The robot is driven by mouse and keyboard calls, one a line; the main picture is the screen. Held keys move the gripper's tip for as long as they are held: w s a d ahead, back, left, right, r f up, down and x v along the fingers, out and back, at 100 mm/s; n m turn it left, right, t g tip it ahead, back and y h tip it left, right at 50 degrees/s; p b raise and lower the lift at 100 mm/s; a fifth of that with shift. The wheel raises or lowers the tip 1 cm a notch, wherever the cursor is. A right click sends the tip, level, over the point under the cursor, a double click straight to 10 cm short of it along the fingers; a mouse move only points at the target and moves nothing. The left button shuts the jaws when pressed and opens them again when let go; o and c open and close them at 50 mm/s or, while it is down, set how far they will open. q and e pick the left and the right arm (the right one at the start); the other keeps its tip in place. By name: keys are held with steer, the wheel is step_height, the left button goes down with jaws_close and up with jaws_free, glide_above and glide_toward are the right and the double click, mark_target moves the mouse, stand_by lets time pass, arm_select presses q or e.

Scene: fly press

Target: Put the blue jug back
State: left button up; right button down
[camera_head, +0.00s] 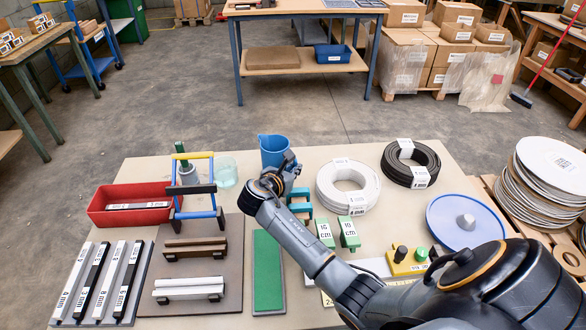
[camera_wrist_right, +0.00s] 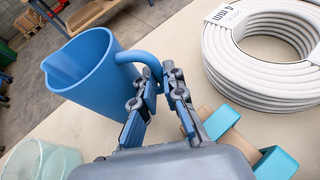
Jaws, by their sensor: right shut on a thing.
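The blue jug (camera_head: 272,148) is upright at the back of the table, near its far edge. In the right wrist view the jug (camera_wrist_right: 85,75) has its spout to the left and its handle towards my gripper. My right gripper (camera_head: 287,172) is shut on the jug's handle; the fingers (camera_wrist_right: 160,85) pinch it from both sides in the wrist view. I cannot tell whether the jug's base touches the table. My left gripper is not in view.
A clear cup (camera_head: 225,171) stands left of the jug. A white hose coil (camera_head: 348,190) and a black coil (camera_head: 411,165) lie to the right. A teal-ended block (camera_wrist_right: 272,162) is close under my gripper. A red tray (camera_head: 105,210) is at the left.

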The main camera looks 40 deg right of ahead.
steer(key=c, duration=1.9)
jaws_free()
steer(key=shift+f, duration=0.1)
steer(key=o, duration=0.5)
steer(key=v, duration=1.2)
